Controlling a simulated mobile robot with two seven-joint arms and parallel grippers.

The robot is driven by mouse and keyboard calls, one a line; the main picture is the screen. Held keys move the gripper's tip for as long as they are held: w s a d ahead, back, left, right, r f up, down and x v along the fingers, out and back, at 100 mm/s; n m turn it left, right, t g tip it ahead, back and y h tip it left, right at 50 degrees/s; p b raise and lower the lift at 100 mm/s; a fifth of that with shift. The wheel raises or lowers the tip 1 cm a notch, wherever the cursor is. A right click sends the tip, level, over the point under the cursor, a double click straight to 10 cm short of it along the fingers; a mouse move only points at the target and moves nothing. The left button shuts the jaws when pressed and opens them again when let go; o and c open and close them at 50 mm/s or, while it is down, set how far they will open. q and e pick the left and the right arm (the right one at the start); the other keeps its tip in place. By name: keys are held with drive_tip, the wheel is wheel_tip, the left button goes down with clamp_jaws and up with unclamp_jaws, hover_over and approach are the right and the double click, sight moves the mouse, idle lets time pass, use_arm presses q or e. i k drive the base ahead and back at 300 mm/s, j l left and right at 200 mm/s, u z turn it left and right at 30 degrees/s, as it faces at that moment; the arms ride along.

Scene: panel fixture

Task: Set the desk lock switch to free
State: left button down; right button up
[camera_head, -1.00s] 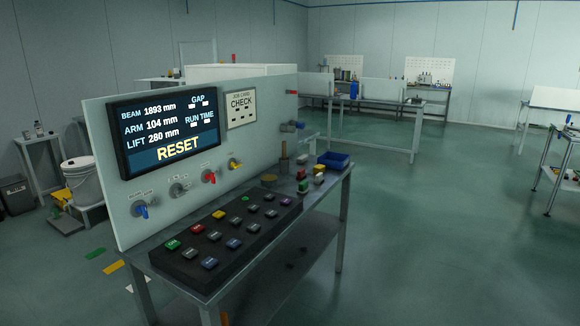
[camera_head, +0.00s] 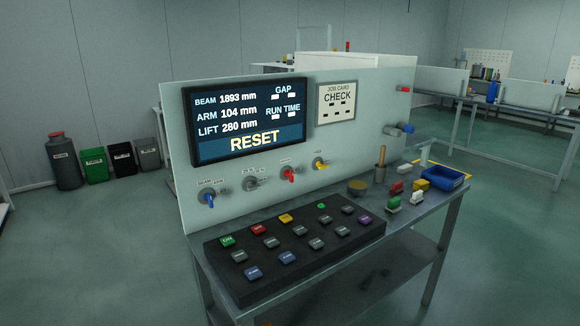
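The upright panel (camera_head: 350,145) carries a row of rotary switches below the screen (camera_head: 250,118). From left to right they are a blue-handled switch (camera_head: 209,198), a grey switch (camera_head: 251,183), a red-handled switch (camera_head: 289,174) and a yellow-handled switch (camera_head: 320,164). Their labels are too small to read, so I cannot tell which is the desk lock switch. The screen reads RESET, with BEAM 1893 mm, ARM 104 mm and LIFT 280 mm. Neither of my grippers is in view.
A black button desk (camera_head: 290,290) with several coloured buttons lies on the table (camera_head: 408,240) before the panel. A bowl (camera_head: 357,187), small coloured blocks and a blue bin (camera_head: 444,178) stand to its right. Floor is open at left and right.

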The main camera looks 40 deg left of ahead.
sight(321, 166)
drive_tip(key=i+l+u, duration=0.1)
drive_tip(key=u, duration=0.3)
drive_tip(key=i+l+u, duration=0.15)
drive_tip(key=u, duration=0.25)
drive_tip(key=l+u, duration=0.25)
drive_tip(key=u, duration=0.15)
drive_tip(key=i+l+u, duration=0.15)
drive_tip(key=u, duration=0.25)
drive_tip(key=l+u, duration=0.4)
drive_tip(key=j, duration=0.1)
